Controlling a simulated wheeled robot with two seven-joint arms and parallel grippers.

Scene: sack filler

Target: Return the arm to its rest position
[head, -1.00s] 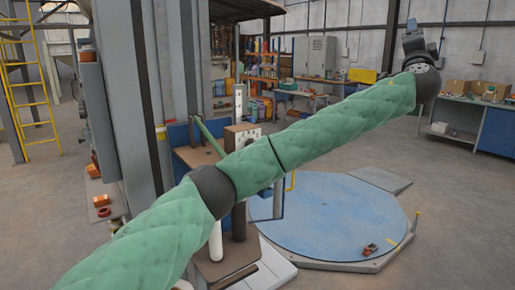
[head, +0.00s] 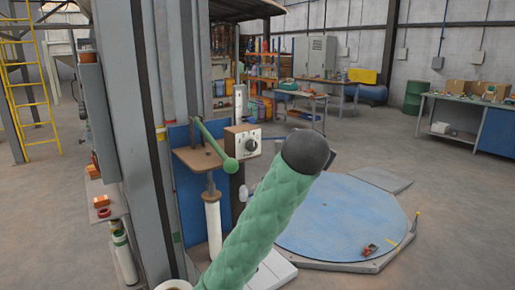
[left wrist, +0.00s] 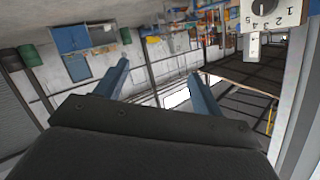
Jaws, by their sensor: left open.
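My left arm's green padded link rises from the bottom centre of the head view, ending in a dark round joint. Its forearm and gripper are mostly hidden behind that joint. In the left wrist view my left gripper (left wrist: 159,70) shows two blue-grey fingers spread apart with nothing between them. That view is strongly tilted. My right gripper is not in view.
A dial box (head: 243,142) and a green lever (head: 215,140) stand close left of my arm; the dial box shows in the wrist view (left wrist: 275,12). A grey column (head: 130,110) is further left. A blue round platform (head: 345,215) lies right, with a small red item (head: 370,250).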

